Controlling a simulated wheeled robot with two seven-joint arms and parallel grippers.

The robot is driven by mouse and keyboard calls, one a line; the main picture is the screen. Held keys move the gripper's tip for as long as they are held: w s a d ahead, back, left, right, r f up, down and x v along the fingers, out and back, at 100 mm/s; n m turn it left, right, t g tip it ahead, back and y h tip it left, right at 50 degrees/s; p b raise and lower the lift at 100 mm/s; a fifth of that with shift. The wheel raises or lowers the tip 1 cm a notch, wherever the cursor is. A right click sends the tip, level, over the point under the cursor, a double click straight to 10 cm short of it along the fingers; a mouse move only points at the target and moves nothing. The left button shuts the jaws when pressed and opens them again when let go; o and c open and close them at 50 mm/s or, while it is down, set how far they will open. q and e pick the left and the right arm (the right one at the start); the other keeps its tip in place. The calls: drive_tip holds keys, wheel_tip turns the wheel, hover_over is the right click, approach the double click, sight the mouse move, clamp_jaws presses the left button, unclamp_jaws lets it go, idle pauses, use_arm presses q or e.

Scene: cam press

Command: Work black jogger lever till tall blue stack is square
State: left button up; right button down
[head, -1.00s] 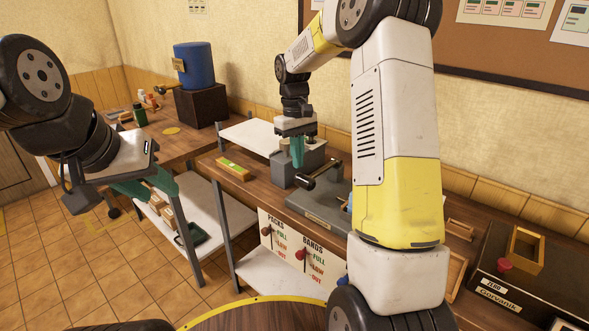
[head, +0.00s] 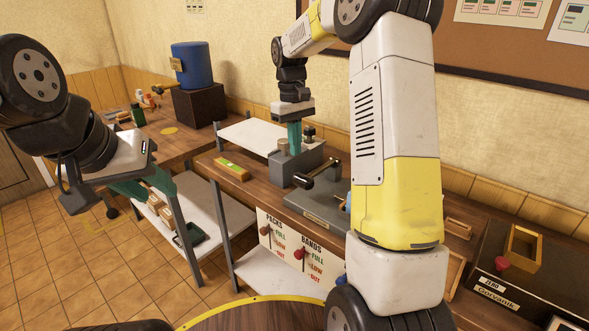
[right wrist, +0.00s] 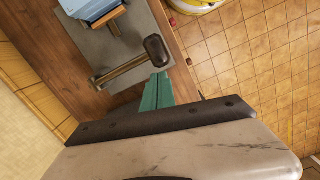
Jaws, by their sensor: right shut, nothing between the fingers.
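The jogger lever shows a black grip (right wrist: 157,50) on a brass-coloured rod in the right wrist view. In the head view its black handle (head: 303,180) sticks out at the front of the grey machine. My right gripper (head: 294,150) is shut and empty, pointing down above and behind the handle. Its teal fingers (right wrist: 160,78) show just beside the black grip, and I cannot tell whether they touch it. The blue stack (right wrist: 92,8) is cut off at the top of the wrist view; my right arm hides most of it in the head view. My left gripper (head: 172,190) hangs at the left, its opening unclear.
The grey machine base (head: 318,212) stands on a wooden bench. A yellow-and-green block (head: 233,169) lies to its left. A white sign (head: 290,248) with red knobs hangs at the bench front.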

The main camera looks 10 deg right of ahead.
sight(304, 176)
drive_tip(key=s+r, duration=0.1)
drive_tip(key=s+d+r, duration=0.1)
drive_tip(key=s, duration=0.1)
drive_tip(key=shift+d+r, duration=0.1)
drive_tip(key=shift+r, duration=0.1)
idle(0.4)
drive_tip(key=shift+s+d+f, duration=0.1)
drive_tip(key=shift+s+f, duration=0.05)
drive_tip(key=shift+f, duration=1.6)
drive_tip(key=shift+s+d+f, duration=0.1)
drive_tip(key=shift+f, duration=1.65)
